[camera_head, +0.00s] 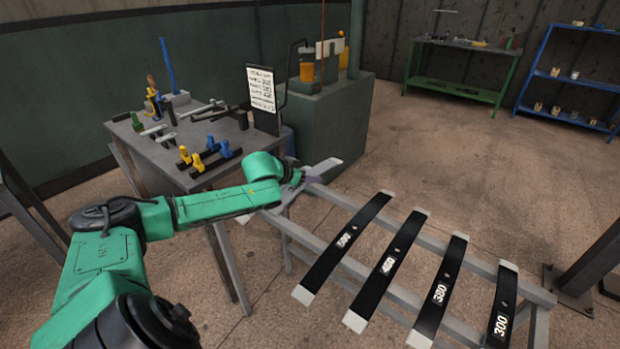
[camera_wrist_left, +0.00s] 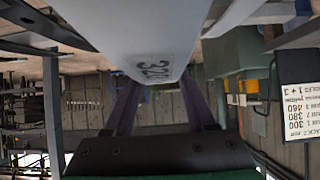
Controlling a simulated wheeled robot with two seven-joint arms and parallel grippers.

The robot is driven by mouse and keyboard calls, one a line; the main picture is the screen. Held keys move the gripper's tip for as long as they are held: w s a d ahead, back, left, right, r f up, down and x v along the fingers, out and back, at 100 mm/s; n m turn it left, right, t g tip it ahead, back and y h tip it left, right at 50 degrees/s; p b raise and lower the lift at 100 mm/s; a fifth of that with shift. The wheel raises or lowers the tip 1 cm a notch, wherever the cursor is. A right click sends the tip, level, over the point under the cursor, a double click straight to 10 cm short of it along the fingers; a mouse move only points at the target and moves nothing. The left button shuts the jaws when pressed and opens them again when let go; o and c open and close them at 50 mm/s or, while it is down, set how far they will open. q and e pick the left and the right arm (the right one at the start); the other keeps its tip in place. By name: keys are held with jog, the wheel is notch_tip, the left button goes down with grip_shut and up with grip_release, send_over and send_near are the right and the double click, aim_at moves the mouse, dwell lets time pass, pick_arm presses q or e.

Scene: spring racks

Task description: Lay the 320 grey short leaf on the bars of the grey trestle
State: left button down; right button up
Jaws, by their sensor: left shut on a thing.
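My left gripper (camera_head: 298,179) is shut on the 320 grey short leaf (camera_head: 325,167). In the left wrist view the leaf (camera_wrist_left: 150,40) is pale grey with 320 printed on it, held between the two fingers (camera_wrist_left: 160,105). In the head view my gripper and wrist hide its middle. The grey trestle (camera_head: 300,236) stands at the lower right with two long bars. The gripper and leaf are over or close to its left end; I cannot tell whether the leaf touches the bars. My right gripper is out of view.
Several black leaves with pale ends lie across the trestle bars, among them 500 (camera_head: 345,240), 380 (camera_head: 440,292) and 300 (camera_head: 501,318). A grey table (camera_head: 170,180) with clamps and a printed board (camera_head: 262,88) stands left. A green cabinet (camera_head: 335,120) stands behind. The trestle's left end holds no black leaf.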

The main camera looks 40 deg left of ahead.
pick_arm(q)
jog(key=shift+r, duration=0.15)
jog(key=shift+r+p, duration=0.2)
jog(key=shift+p, duration=0.15)
notch_tip(320, 180, down, 10)
jog(key=b, duration=0.5)
jog(key=shift+r, duration=0.15)
